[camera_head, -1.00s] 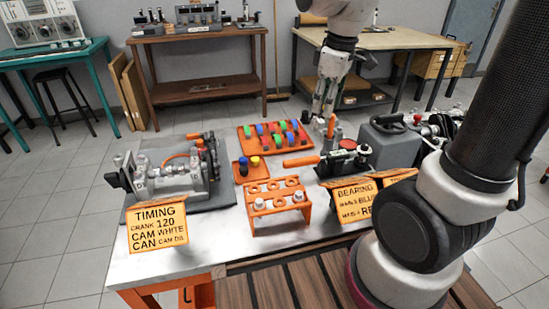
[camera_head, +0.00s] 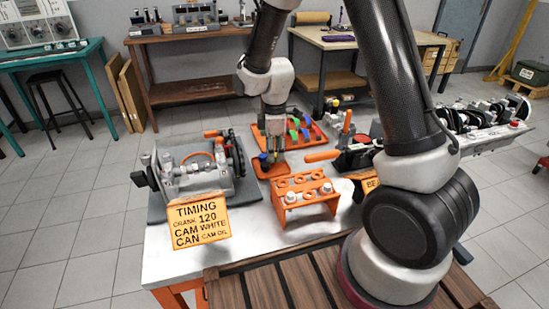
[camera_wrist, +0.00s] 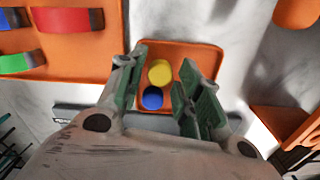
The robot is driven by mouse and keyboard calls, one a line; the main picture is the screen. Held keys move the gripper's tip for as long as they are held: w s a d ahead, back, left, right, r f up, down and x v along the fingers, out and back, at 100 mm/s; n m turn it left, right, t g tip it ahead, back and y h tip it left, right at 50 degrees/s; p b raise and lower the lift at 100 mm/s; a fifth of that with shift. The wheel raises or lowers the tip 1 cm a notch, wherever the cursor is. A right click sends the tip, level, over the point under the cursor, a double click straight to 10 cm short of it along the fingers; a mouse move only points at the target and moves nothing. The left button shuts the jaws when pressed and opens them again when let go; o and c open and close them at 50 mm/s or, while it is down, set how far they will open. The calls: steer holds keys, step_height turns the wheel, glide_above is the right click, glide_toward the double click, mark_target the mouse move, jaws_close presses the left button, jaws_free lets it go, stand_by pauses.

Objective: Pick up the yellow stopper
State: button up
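The yellow stopper (camera_wrist: 159,72) lies in the small orange tray (camera_wrist: 207,52) in the wrist view. A blue stopper (camera_wrist: 152,98) lies right beside it, nearer my wrist. My gripper (camera_wrist: 163,66) is open and empty, with its green-padded fingers to the left and right of both stoppers in this view. In the head view my gripper (camera_head: 273,158) points down over the small orange tray (camera_head: 270,173). The fingers largely cover the stoppers there. The exact height of the fingertips above the tray is hard to tell.
A larger orange tray (camera_head: 315,146) with coloured pieces stands just behind the small tray. An orange rack (camera_head: 305,208) stands in front of it. The timing fixture (camera_head: 200,175) stands to the left, with a TIMING sign (camera_head: 199,221) in front. An orange-handled tool (camera_head: 322,156) lies to the right.

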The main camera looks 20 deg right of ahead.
steer(key=shift+f, duration=0.25)
steer(key=c, duration=0.5)
step_height(320, 180, up, 10)
steer(key=shift+r, duration=0.1)
stand_by(0.4)
